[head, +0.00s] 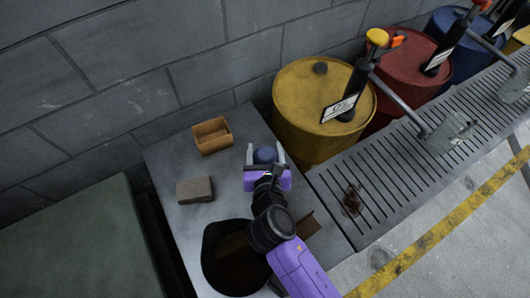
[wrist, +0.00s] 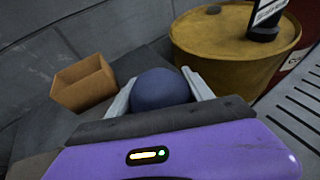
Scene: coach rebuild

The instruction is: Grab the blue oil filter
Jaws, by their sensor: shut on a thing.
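The blue oil filter (head: 264,156) is a rounded dark blue thing at the far part of the grey table, near the yellow drum. It also shows in the wrist view (wrist: 159,89), between the two pale fingers. My gripper (head: 265,157) is shut on it, with one finger along each side. My gripper also shows in the wrist view (wrist: 160,92), its purple body hiding the filter's near part. I cannot tell whether the filter rests on the table or is raised.
On the grey table (head: 172,160) are an open cardboard box (head: 212,136), a brown-grey block (head: 195,190) and a black round pan (head: 222,270). A yellow drum (head: 300,95) stands close on the right, beside a slotted metal grate (head: 385,175). A block wall runs behind.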

